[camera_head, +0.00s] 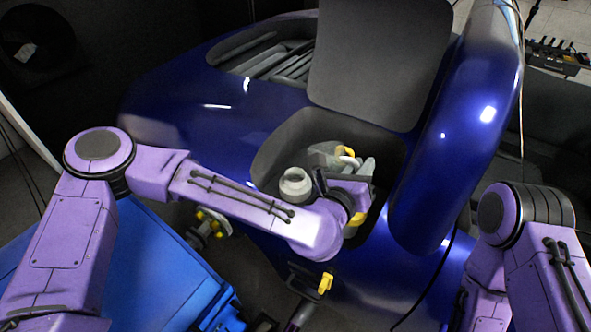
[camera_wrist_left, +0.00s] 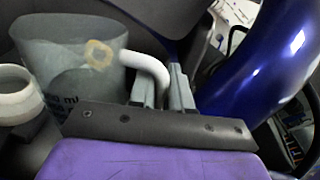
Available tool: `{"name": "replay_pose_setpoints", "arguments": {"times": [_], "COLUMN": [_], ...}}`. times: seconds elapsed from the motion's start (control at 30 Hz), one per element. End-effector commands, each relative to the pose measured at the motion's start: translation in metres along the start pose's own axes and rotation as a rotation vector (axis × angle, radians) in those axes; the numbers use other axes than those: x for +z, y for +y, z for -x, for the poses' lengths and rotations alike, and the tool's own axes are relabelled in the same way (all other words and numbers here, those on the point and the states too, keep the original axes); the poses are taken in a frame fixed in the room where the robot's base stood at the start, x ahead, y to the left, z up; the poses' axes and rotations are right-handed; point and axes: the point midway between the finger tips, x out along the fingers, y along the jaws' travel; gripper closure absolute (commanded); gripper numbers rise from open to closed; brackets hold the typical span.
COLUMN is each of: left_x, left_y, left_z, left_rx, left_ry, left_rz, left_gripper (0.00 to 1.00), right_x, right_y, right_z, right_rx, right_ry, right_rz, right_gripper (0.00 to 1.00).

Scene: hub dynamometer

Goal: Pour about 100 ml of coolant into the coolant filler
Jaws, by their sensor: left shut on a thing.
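A translucent measuring jug (camera_head: 325,153) is inside the open bay of the blue car body. In the left wrist view the jug (camera_wrist_left: 60,70) shows an ml marking and a white handle (camera_wrist_left: 152,72). My left gripper (camera_head: 364,168) is shut on the handle; its grey fingers (camera_wrist_left: 163,88) close at the handle in the wrist view. The pale round filler neck (camera_head: 295,185) stands open beside the jug, to its left, and also shows at the left edge of the wrist view (camera_wrist_left: 16,95). The liquid level in the jug cannot be made out. My right gripper is out of view.
A raised dark flap (camera_head: 380,62) stands behind the bay. The blue fender (camera_head: 460,130) curves up on the right. A yellow ring (camera_wrist_left: 98,54) shows through the jug. A blue cart (camera_head: 150,270) stands at lower left, and a yellow tab (camera_head: 325,283) is below my arm.

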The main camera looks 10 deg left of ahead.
Motion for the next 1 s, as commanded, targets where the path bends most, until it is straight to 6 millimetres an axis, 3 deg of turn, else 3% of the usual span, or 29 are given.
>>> {"name": "replay_pose_setpoints", "arguments": {"times": [0.33,0.43,1.0], "left_x": [0.021,0.019,0.032], "left_y": [0.021,0.026,0.034], "left_z": [-0.005,-0.006,-0.008], "left_rx": [0.002,0.002,0.001], "left_ry": [0.047,0.061,0.101], "left_rz": [0.213,0.265,0.438], "left_gripper": [1.0,1.0,1.0], "right_x": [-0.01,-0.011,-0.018], "right_y": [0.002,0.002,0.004], "right_z": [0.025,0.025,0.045], "right_rx": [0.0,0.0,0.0], "right_ry": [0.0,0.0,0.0], "right_rz": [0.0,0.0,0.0], "right_gripper": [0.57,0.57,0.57]}}
